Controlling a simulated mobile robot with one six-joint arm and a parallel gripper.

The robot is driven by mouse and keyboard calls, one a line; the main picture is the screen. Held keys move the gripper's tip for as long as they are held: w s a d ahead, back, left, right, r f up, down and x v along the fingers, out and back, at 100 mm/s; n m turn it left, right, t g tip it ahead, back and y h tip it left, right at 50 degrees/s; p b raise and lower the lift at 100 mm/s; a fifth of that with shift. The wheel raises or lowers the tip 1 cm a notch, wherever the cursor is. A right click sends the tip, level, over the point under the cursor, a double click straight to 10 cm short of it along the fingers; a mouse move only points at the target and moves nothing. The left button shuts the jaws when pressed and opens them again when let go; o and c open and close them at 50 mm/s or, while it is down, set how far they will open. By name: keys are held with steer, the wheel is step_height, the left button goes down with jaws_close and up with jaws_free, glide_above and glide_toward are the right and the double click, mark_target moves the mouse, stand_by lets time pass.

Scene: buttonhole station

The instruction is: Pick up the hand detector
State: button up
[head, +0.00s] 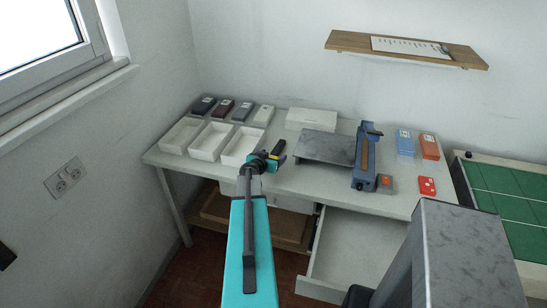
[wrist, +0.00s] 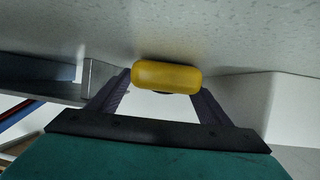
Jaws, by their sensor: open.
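The hand detector appears to be the black and yellow tool (head: 279,150) on the table, right of the white trays. Its rounded yellow part (wrist: 166,76) is large in the wrist view, at the fingertips. My gripper (head: 268,159) is at the tool, low over the table. In the wrist view my gripper (wrist: 165,88) is open, with a finger at each side of the yellow part. I cannot tell whether the fingers touch it. The rest of the tool is mostly hidden behind the yellow part in that view.
White open trays (head: 207,141) stand to the left, with several small boxes behind them. A grey plate (head: 323,147) and a blue device (head: 365,158) stand to the right. A drawer (head: 350,255) is pulled out below the table's front edge.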

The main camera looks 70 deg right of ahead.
mark_target(272, 156)
steer(key=c, duration=1.3)
steer(key=shift+r, duration=0.1)
steer(key=shift+r+b, duration=1)
steer(key=shift+r, duration=3.95)
